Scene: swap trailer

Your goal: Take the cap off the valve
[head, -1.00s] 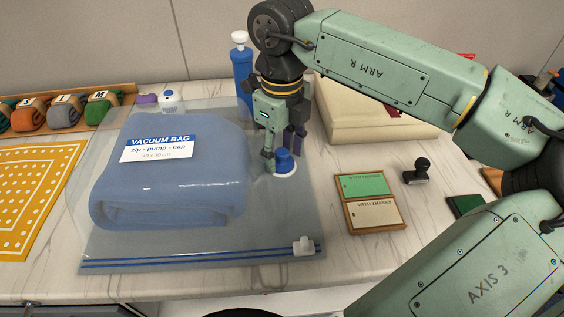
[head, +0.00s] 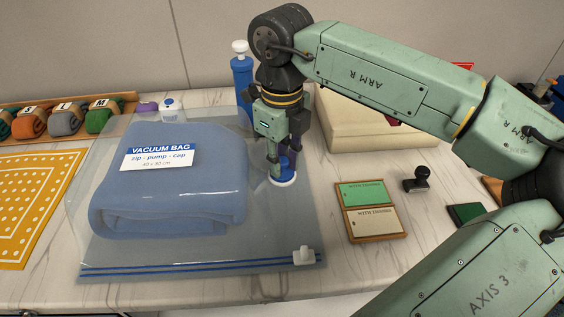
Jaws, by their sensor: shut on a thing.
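A clear vacuum bag (head: 150,254) lies on the counter with a folded blue blanket (head: 165,195) inside. Its label reads "VACUUM BAG zip - pump - cap". The valve (head: 284,182) shows as a white ring on the bag's right side. The blue cap (head: 285,166) is at the valve, partly hidden by the fingers. My gripper (head: 283,162) points down over the valve and is shut on the cap. I cannot tell whether the cap is clear of the ring. A white zip slider (head: 303,256) sits at the right end of the blue zip line.
A blue pump (head: 242,82) with a white top stands behind my gripper. A cream folded thing (head: 360,120) lies at the back right. A card tray (head: 371,211) and a black stamp (head: 417,177) are to the right. Rolled cloths (head: 63,122) are at the back left.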

